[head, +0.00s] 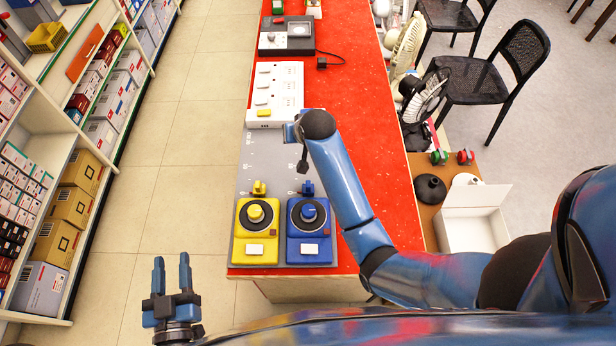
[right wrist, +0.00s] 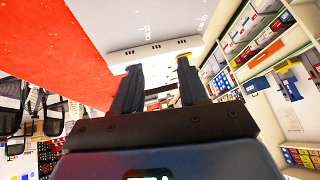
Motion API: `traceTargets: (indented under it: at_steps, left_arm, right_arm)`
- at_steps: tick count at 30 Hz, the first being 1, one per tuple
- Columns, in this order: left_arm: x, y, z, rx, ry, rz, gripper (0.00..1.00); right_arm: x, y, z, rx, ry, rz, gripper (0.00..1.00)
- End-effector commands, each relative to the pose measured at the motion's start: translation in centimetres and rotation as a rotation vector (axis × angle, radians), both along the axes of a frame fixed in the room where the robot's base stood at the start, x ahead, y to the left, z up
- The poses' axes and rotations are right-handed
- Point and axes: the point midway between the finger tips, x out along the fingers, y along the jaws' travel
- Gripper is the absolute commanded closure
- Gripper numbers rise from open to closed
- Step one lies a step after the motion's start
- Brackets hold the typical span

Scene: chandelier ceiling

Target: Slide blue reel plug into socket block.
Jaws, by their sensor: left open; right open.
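The blue reel (head: 308,217) sits at the front of the grey board (head: 265,150), beside a yellow reel (head: 256,216). A small blue plug-like piece (head: 308,188) is just behind the blue reel. The white socket block (head: 288,95) lies farther back, with a yellow piece (head: 264,112) at its near left corner. My right gripper (head: 290,132) is at the block's near edge, partly hidden by its wrist. In the right wrist view its fingers (right wrist: 160,85) are apart with nothing between them. My left gripper (head: 171,272) is open and empty, left of the counter.
The red counter (head: 370,150) runs away from me. Shelves (head: 85,150) line the left; fans (head: 409,40), chairs (head: 490,75) and an open white box (head: 470,228) are at the right.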

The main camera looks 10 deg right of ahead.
Motion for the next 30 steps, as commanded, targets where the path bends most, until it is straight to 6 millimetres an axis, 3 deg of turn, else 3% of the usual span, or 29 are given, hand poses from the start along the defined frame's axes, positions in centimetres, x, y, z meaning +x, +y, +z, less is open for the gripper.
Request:
traceTargets:
  at_steps: [6,13,20,30]
  left_arm:
    - [0.0,0.0,0.8,0.000,0.000,0.000,0.57]
    - [0.0,0.0,0.8,0.000,0.000,0.000,0.57]
    - [0.0,0.0,1.0,0.000,0.000,0.000,0.57]
    - [0.0,0.0,1.7,0.000,0.000,0.000,0.57]
  right_arm:
    - [-3.8,-0.4,-0.9,-0.049,0.355,-0.064,0.57]
    - [-7.5,-1.2,-1.6,-0.089,0.569,-0.119,0.57]
    - [-8.5,-1.5,-2.9,-0.101,0.620,-0.136,0.57]
    - [-8.5,-1.5,-8.0,-0.100,0.620,-0.135,0.57]
